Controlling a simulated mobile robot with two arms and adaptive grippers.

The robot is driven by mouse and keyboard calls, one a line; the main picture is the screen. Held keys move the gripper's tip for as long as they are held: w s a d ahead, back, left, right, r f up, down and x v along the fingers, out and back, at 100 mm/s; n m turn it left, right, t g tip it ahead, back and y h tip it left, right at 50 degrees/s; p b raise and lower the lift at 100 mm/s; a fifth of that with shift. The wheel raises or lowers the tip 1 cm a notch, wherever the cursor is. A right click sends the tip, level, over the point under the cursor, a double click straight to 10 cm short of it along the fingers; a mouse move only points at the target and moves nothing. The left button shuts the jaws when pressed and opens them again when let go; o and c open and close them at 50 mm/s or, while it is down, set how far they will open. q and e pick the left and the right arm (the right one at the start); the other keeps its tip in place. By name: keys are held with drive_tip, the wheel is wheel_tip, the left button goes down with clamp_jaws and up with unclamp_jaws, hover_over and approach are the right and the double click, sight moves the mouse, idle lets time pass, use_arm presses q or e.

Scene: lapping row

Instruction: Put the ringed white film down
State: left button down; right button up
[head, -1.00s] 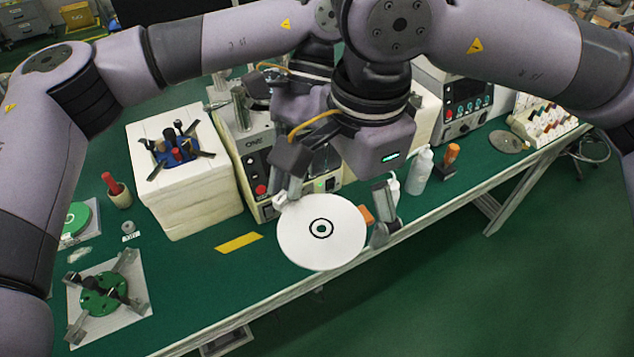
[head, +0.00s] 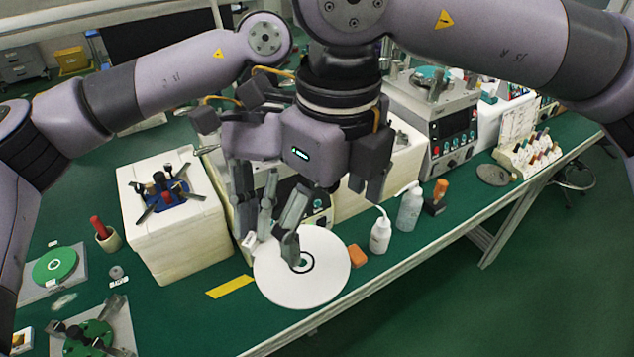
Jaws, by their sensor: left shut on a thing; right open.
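The ringed white film (head: 318,285) is a flat white disc with a black ring at its centre. It overlaps the table's front edge in the picture; I cannot tell if it touches the table. My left gripper (head: 257,230) is shut on the film's back left rim, at a small white part. My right gripper (head: 335,225) is open and empty, its fingers wide apart. One right finger overlaps the film near its ring, and the other is off to the right. Right-finger contact with the film cannot be told.
A yellow strip (head: 230,287) lies left of the film, an orange block (head: 357,255) right of it. White bottles (head: 381,235) stand further right.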

sight(318, 267)
wheel_tip(318, 267, up, 4)
drive_tip(key=a+m, duration=0.1)
drive_tip(key=m, duration=1.3)
drive_tip(key=f, duration=1.1)
drive_tip(key=shift+s+a+f, duration=0.15)
drive_tip(key=shift+s+a, duration=0.05)
drive_tip(key=shift+s, duration=0.2)
drive_tip(key=shift+c, duration=0.2)
clamp_jaws()
drive_tip(key=c, duration=2.1)
unclamp_jaws()
drive_tip(key=o, duration=2.1)
drive_tip(key=shift+o, duration=0.2)
